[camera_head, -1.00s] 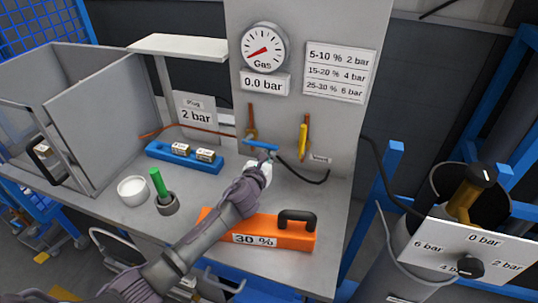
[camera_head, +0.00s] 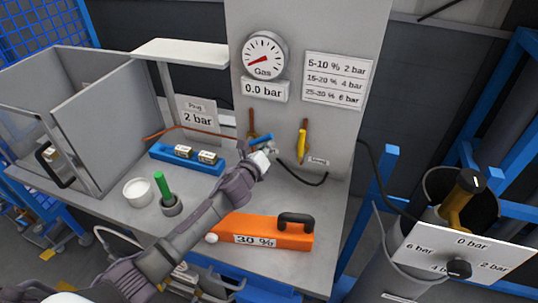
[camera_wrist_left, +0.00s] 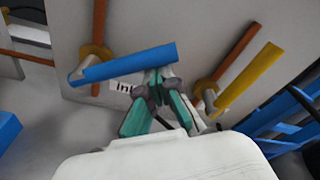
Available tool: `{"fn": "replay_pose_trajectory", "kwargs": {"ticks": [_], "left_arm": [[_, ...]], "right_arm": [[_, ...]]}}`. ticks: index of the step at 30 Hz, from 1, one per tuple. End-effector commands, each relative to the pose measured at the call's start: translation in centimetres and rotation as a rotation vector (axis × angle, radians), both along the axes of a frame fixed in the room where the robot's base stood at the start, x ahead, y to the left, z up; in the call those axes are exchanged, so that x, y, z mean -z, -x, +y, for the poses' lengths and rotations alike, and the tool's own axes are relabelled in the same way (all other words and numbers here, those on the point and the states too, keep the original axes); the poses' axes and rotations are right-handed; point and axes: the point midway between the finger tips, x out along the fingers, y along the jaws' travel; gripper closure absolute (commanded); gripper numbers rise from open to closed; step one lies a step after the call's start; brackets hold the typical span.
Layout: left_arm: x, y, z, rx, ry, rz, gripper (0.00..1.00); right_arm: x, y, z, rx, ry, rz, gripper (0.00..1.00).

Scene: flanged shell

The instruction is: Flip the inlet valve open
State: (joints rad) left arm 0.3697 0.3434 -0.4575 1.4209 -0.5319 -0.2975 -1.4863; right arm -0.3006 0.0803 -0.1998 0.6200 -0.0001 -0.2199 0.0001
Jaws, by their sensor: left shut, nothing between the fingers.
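The inlet valve has a blue handle (camera_head: 264,138) on the left copper pipe of the grey panel. In the left wrist view the blue handle (camera_wrist_left: 122,64) lies across its pipe, tilted with its right end higher. My left gripper (camera_head: 268,151) is shut and empty. In the left wrist view its fingertips (camera_wrist_left: 157,76) are at the lower edge of the handle's right part, seemingly touching it. The gripper partly hides the inlet label. A yellow handle (camera_head: 303,144) to the right lies along its own pipe. My right gripper is not in view.
The gas gauge (camera_head: 265,55) is above a sign reading 0.0 bar. An orange 30 % block (camera_head: 270,231), a green-handled plug (camera_head: 164,188), a white bowl (camera_head: 138,191) and a blue tray (camera_head: 172,160) are on the bench. A cylinder with a pressure dial (camera_head: 459,269) stands right.

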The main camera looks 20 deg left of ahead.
Motion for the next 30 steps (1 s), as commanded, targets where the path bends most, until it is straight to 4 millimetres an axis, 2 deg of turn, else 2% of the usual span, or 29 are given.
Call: {"fn": "replay_pose_trajectory", "kwargs": {"ticks": [3,15,30], "left_arm": [[-1.0,0.0,0.5,-0.002,0.11,0.003,1.0],[-3.2,-0.1,2.5,-0.002,0.489,0.017,1.0],[-4.5,-0.2,5.0,-0.003,0.863,0.03,1.0]], "right_arm": [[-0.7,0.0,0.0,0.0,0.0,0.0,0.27],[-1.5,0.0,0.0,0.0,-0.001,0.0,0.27],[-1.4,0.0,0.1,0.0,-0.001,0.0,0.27]]}}
